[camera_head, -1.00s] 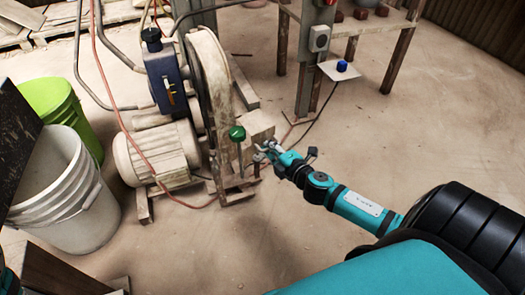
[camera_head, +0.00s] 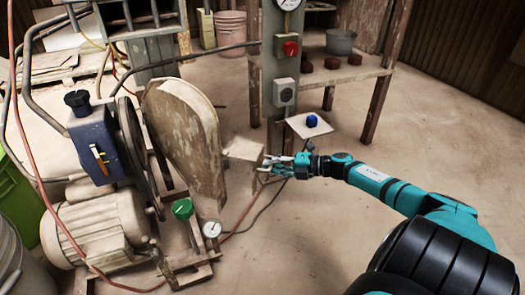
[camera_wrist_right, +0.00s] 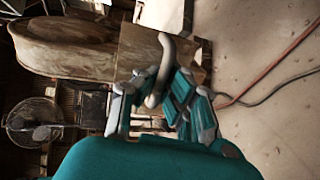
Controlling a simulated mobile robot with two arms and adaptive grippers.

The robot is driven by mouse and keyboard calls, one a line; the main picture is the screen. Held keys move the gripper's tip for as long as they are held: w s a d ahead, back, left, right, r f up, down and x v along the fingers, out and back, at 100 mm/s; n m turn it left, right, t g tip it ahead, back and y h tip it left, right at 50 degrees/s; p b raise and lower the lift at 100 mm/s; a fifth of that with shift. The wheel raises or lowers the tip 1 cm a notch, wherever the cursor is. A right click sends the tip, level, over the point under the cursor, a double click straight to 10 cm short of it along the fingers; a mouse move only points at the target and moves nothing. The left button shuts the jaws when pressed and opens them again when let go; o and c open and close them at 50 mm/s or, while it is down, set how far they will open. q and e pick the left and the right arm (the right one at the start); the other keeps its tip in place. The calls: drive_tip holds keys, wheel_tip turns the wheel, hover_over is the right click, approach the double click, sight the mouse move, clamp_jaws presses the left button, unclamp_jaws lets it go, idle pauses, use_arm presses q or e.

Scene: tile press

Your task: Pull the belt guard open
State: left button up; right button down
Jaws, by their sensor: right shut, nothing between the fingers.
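The belt guard (camera_head: 185,135) is a worn beige cover with a rounded top, standing swung out from the pulleys and belt (camera_head: 145,150), which are exposed at its left. A beige box part (camera_head: 243,150) sticks out at its right side. My right gripper (camera_head: 268,165) is at the end of this box. In the right wrist view the guard (camera_wrist_right: 65,45) is at upper left, and a curved pale handle (camera_wrist_right: 163,65) crosses by the fingers (camera_wrist_right: 165,105). The fingers are shut with nothing gripped between them; whether they touch the handle is unclear. My left gripper is out of view.
A grey motor (camera_head: 100,230) and a green knob (camera_head: 182,209) with a small gauge (camera_head: 211,228) are by the guard's foot. A post (camera_head: 272,75) with a red button stands behind my gripper, beside a wooden table (camera_head: 345,72). The floor at right is clear.

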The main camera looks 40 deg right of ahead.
drive_tip(key=shift+w+d+f, duration=0.1)
drive_tip(key=shift+w+d, duration=0.15)
drive_tip(key=shift+d, duration=0.25)
drive_tip(key=c, duration=1.5)
unclamp_jaws()
drive_tip(key=shift+s, duration=0.1)
drive_tip(key=shift+o, duration=0.5)
drive_tip(key=v, duration=1.2)
